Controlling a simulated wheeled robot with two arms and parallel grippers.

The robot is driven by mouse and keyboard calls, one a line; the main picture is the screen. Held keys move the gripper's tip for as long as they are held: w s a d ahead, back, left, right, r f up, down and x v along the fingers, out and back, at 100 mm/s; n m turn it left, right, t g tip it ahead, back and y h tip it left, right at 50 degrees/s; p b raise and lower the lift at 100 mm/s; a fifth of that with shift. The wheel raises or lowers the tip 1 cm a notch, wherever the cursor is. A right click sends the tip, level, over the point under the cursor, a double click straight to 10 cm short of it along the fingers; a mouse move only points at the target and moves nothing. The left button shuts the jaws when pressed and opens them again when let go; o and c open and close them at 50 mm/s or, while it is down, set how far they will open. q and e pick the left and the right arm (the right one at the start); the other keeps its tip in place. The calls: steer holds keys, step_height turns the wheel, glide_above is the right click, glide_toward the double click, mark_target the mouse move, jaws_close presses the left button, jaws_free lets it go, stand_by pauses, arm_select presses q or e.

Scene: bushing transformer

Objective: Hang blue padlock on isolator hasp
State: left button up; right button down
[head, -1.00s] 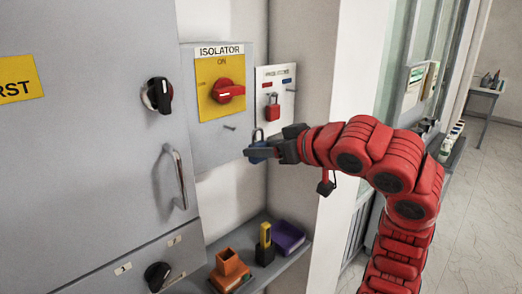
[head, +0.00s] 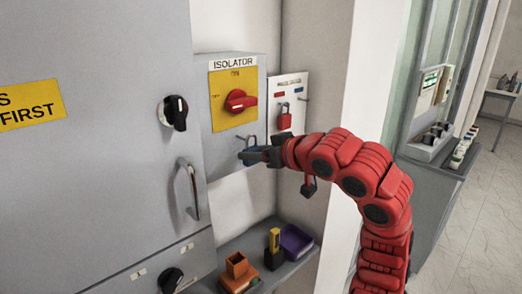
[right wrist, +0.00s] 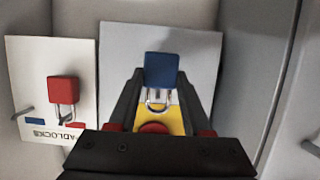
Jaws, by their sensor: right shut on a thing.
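The blue padlock (head: 250,157) is held by my right gripper (head: 252,155), just below the isolator's yellow plate (head: 221,112). Its shackle points up in the head view. The right wrist view shows the blue padlock body (right wrist: 161,70) between the two fingers of the right gripper (right wrist: 160,80), with the shackle toward the yellow plate (right wrist: 175,117). The red isolator handle (head: 240,101) lies above the padlock. The hasp peg cannot be made out behind the shackle, and I cannot tell whether the shackle is around it. My left gripper is not in view.
A padlock board (head: 299,92) with a hanging red padlock (head: 285,117) and an empty peg is close right of the isolator. A shelf (head: 228,256) below holds an orange holder (head: 237,266), a yellow-black item (head: 274,248) and a purple tray (head: 297,241). A cabinet handle (head: 189,188) protrudes left.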

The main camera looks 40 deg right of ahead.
steer(key=shift+w+r+p, duration=0.1)
steer(key=shift+w+p, duration=0.4)
steer(key=shift+w, duration=0.4)
steer(key=shift+w+a+f+b, duration=0.15)
steer(key=shift+w+f+b, duration=0.5)
steer(key=shift+b, duration=0.25)
steer(key=shift+c, duration=1.3)
jaws_free()
steer(key=b+v, duration=0.5)
steer(key=v, duration=1.2)
steer(key=shift+s+r, duration=0.15)
